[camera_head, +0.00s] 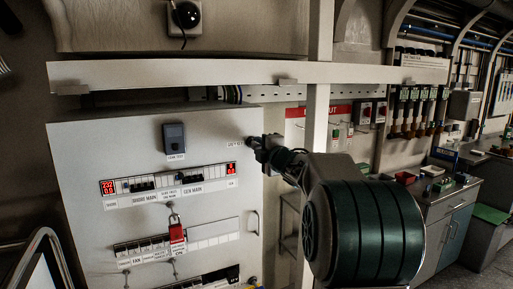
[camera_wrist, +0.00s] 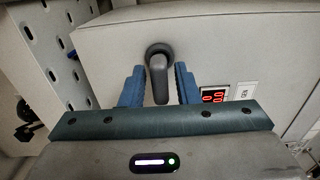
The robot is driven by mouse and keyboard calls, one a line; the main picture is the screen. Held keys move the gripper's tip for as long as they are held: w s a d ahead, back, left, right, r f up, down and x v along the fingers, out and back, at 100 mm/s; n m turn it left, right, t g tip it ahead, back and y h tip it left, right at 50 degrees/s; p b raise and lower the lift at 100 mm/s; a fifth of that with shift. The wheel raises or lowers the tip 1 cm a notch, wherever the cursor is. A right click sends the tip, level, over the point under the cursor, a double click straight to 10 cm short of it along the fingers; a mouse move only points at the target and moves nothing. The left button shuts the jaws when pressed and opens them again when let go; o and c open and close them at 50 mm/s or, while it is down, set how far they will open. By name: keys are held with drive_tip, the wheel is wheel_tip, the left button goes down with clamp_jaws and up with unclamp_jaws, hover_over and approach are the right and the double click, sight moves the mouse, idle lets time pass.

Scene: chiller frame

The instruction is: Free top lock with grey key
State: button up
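In the wrist view a dark grey key-like lever (camera_wrist: 160,85) hangs from a round dark boss (camera_wrist: 159,50) on the light panel face. It appears to be the grey key in the top lock. My gripper (camera_wrist: 160,67) has its two blue fingers on either side of the lever, with narrow gaps; it is open around it. In the head view my gripper (camera_head: 262,152) is at the upper right edge of the grey panel (camera_head: 95,150), and hides most of the lock there. A small dark piece (camera_head: 252,280) low on the right edge may be another lock.
A red padlock (camera_head: 177,235) hangs at the middle of the panel, below the breaker row with red displays (camera_head: 108,187). A thin handle (camera_head: 257,222) stands out from the panel's right edge. A pale crossbar (camera_head: 200,72) and upright post (camera_head: 317,120) frame the panel.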

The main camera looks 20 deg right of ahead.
drive_tip(key=shift+c, duration=0.6)
drive_tip(key=shift+r, duration=0.1)
drive_tip(key=shift+m+p, duration=0.5)
drive_tip(key=shift+p, duration=0.05)
drive_tip(key=shift+m+p, duration=0.5)
drive_tip(key=shift+m, duration=0.4)
